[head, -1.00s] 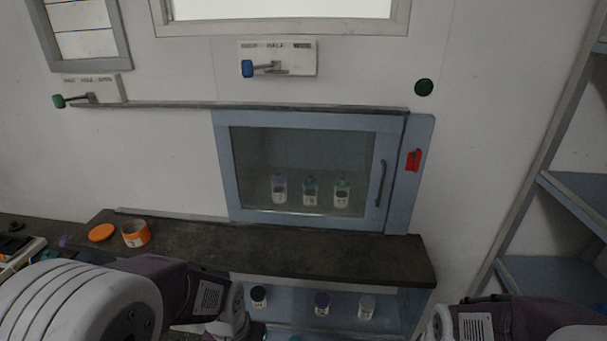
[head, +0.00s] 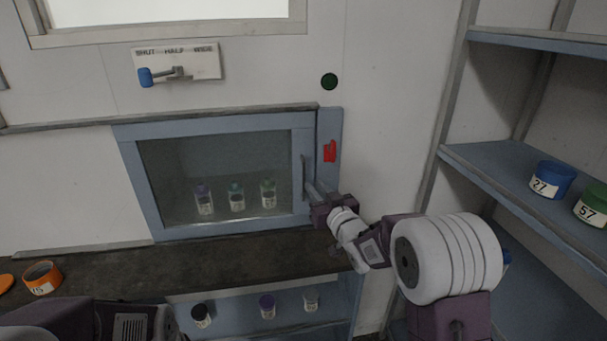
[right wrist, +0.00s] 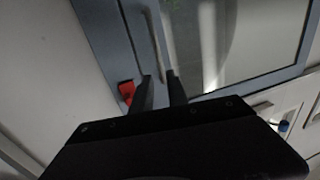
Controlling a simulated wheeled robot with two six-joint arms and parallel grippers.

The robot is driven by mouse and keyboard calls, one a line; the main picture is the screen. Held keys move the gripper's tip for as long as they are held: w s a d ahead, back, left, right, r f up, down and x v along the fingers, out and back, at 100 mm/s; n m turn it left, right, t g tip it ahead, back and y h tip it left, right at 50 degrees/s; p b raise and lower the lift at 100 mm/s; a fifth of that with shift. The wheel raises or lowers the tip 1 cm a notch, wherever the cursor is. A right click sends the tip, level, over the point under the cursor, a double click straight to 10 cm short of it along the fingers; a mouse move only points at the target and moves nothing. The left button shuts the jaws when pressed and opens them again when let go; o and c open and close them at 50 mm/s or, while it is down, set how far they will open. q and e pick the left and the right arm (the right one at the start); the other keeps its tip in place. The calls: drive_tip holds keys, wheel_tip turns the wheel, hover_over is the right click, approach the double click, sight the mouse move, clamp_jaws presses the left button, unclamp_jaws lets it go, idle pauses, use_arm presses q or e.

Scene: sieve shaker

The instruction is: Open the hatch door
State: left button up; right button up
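The hatch door (head: 222,124) is a blue-framed glass panel in the white wall and looks shut. Its upright grey handle (head: 304,172) is on the door's right side. My right gripper (head: 310,188) is at the lower part of the handle. In the right wrist view, the fingers of my right gripper (right wrist: 162,82) are apart, with the handle (right wrist: 154,45) running down toward the gap between them. I cannot tell whether they touch it. A red latch-like piece (head: 330,151) is on the blue frame right of the door. My left arm shows at the lower left, its fingers out of view.
Three small bottles (head: 236,197) stand behind the glass. A dark ledge (head: 200,262) runs below the door, with an orange tub (head: 42,278) at its left. Blue shelves (head: 480,170) stand at the right. A lever panel (head: 196,62) and a green button (head: 329,81) are above.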

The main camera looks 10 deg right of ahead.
sight(305, 174)
drive_tip(key=p+x, duration=0.2)
drive_tip(key=x, duration=0.6)
drive_tip(key=shift+w+a+p, duration=0.2)
drive_tip(key=shift+w+p, duration=0.1)
drive_tip(key=shift+w, duration=0.05)
clamp_jaws()
idle(0.9)
